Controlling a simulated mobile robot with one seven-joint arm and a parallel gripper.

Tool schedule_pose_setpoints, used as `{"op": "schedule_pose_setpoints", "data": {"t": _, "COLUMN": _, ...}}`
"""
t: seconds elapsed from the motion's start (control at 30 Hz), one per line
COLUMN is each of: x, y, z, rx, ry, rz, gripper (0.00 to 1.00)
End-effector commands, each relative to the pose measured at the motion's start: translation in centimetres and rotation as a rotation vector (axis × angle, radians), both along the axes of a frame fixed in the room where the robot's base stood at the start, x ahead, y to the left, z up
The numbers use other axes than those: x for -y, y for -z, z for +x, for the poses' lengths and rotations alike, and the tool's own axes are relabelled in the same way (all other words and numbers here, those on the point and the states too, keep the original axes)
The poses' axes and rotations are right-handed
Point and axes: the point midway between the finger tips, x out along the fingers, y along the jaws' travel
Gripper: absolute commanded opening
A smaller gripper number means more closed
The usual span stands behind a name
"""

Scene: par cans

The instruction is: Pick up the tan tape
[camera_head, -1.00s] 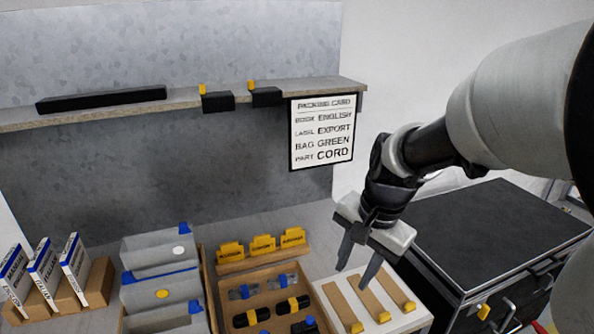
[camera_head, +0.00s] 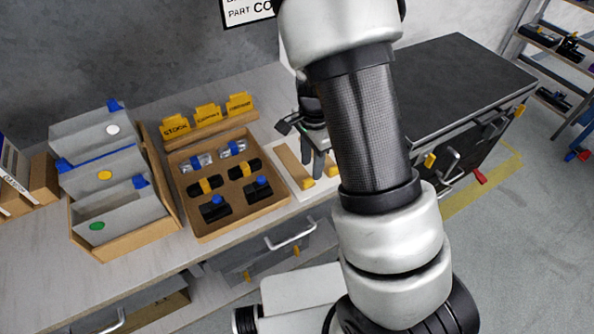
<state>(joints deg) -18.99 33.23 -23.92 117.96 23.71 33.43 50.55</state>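Whether the fingertips touch a strip or the board cannot be told. My forearm covers the board's right side.
A cardboard tray (camera_head: 230,222) of small black and clear parts stands left of the board, with yellow-tabbed cards (camera_head: 207,114) behind. Grey bins (camera_head: 118,215) are farther left. A black-topped cabinet (camera_head: 455,80) stands at right.

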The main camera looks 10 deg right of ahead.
Motion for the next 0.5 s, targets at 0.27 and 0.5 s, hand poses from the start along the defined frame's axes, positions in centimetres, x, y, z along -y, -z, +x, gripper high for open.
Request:
{"op": "schedule_pose_setpoints", "data": {"t": 0.27, "x": -0.2, "y": 2.2, "z": 0.1, "rx": -0.002, "ry": -0.001, "rz": 0.000, "gripper": 0.34}}
{"op": "schedule_pose_setpoints", "data": {"t": 0.5, "x": -0.6, "y": 5.7, "z": 0.3, "rx": -0.002, "ry": 0.000, "rz": 0.000, "gripper": 0.34}}
